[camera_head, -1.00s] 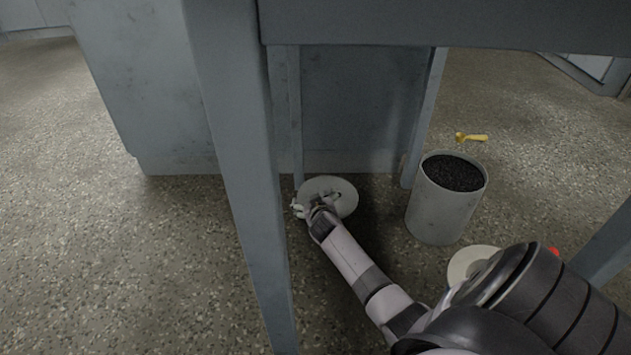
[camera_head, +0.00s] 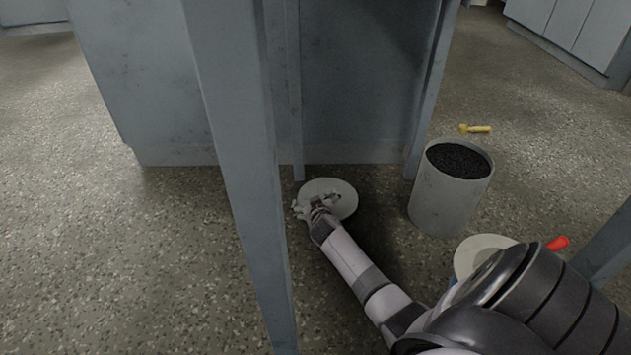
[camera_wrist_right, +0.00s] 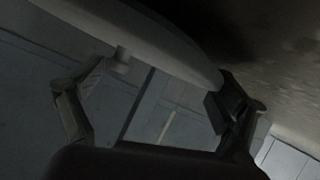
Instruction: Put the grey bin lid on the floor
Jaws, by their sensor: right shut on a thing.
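The grey bin lid (camera_head: 342,190), a round pale disc, is low beneath the table frame, just in front of the blue-grey cabinet. It also shows in the wrist view as a curved plate (camera_wrist_right: 165,35) with a small knob (camera_wrist_right: 121,60). My right gripper (camera_head: 312,205) is at its near left side, shut on it. Where the fingers (camera_wrist_right: 155,85) touch is dark and hard to make out. Whether the lid touches the floor, I cannot tell. The grey bin (camera_head: 440,205), open and full of black granules, stands upright to the right. My left gripper is out of view.
Table legs (camera_head: 240,170) stand left and right of my arm. The cabinet (camera_head: 170,100) closes off the back. A yellow scoop-like thing (camera_head: 475,129) lies behind the bin. A pale round top (camera_head: 478,250) and a red piece (camera_head: 558,242) show beside my arm. Floor at left is clear.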

